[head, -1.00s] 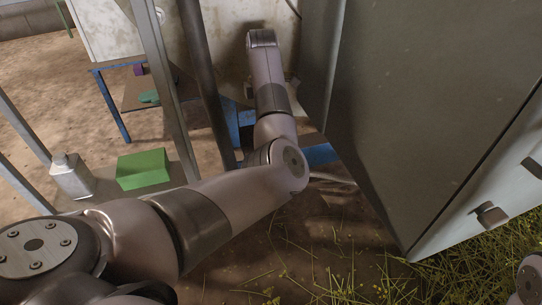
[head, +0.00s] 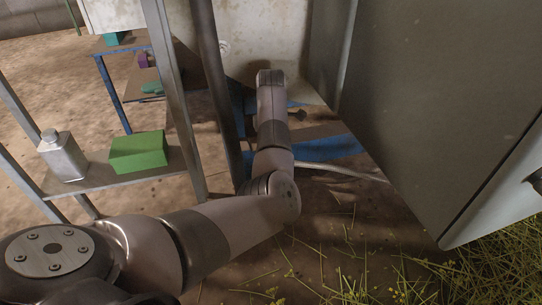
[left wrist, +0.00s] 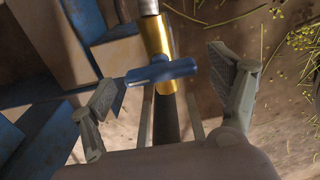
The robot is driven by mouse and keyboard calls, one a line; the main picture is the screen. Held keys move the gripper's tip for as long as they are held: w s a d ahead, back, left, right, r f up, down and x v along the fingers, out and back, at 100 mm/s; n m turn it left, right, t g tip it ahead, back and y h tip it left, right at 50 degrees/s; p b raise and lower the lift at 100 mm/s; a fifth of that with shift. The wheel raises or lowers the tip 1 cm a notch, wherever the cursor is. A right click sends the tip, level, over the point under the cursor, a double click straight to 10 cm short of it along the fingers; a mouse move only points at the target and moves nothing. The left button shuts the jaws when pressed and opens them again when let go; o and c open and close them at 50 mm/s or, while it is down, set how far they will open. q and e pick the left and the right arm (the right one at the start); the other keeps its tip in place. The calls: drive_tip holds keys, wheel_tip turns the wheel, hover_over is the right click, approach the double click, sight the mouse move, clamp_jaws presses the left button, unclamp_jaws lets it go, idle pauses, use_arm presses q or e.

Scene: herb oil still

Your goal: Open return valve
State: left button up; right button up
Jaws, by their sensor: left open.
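The valve shows in the left wrist view as a gold-coloured body (left wrist: 157,38) on a pipe, with a blue handle (left wrist: 172,71) lying crosswise to the pipe. My left gripper (left wrist: 165,90) is open, with one finger to the left of the handle and the other to its right. The handle lies between the fingers, its right end close to the right finger; whether they touch I cannot tell. In the head view my left arm reaches into the gap beside the large cabinet; the valve and the gripper's fingers cannot be made out there. My right gripper is out of view.
The large grey cabinet (head: 430,110) stands right of my arm. A dark post (head: 213,90) and a metal frame leg (head: 172,90) stand left of it. A green box (head: 138,152) and a metal can (head: 62,155) sit on a low shelf. A pale hose (head: 345,171) lies behind.

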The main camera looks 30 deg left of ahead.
use_arm(q)
drive_tip(key=shift+f, duration=0.1)
drive_tip(key=shift+c, duration=0.2)
drive_tip(key=c, duration=1.1)
